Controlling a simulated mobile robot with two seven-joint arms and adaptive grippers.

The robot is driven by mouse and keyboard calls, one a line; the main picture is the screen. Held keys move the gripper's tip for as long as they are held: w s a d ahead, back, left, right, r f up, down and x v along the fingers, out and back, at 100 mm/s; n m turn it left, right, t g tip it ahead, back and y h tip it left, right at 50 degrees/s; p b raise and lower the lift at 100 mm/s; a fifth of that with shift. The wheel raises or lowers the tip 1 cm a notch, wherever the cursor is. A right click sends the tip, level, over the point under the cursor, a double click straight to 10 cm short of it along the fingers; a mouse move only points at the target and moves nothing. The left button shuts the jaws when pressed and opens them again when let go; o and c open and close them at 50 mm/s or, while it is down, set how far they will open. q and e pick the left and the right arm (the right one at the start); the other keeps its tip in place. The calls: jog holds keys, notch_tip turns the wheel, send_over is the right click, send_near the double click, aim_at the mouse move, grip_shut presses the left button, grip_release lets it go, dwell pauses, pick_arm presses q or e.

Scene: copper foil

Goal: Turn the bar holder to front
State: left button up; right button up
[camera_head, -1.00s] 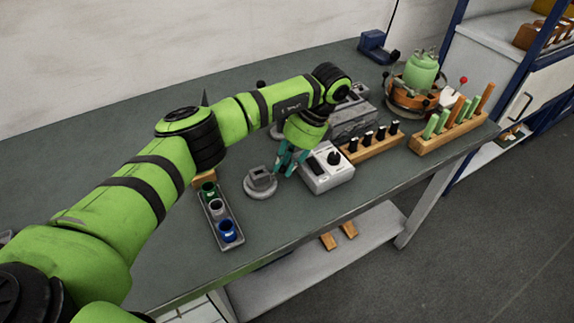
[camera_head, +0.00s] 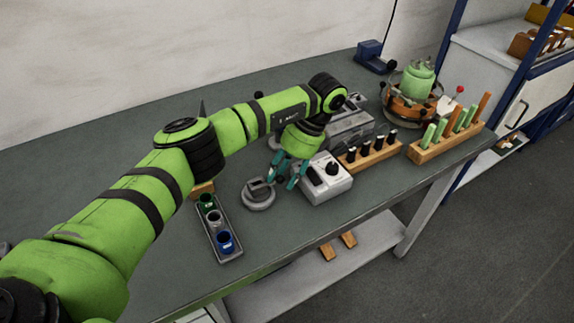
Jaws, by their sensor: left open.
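A grey round-based holder (camera_head: 258,197) with a raised block on top stands on the workbench; I take it for the bar holder. It is upright, and no bar shows in it. My left gripper (camera_head: 281,183) reaches over the bench just right of the holder, fingers pointing down. Its teal fingers are open and apart, with nothing seen between them. They are close to the holder's right side; whether they touch it, I cannot tell. My right gripper is out of view.
A grey control box (camera_head: 326,184) with a black knob stands right beside the fingers. A tray (camera_head: 225,250) with several coloured cups lies to the left front. Wooden racks (camera_head: 372,158) stand to the right. The bench front is mostly clear.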

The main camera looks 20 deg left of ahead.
pick_arm(q)
jog(key=v, duration=1.1)
jog(key=shift+r, duration=0.4)
jog(key=shift+w+d, duration=0.1)
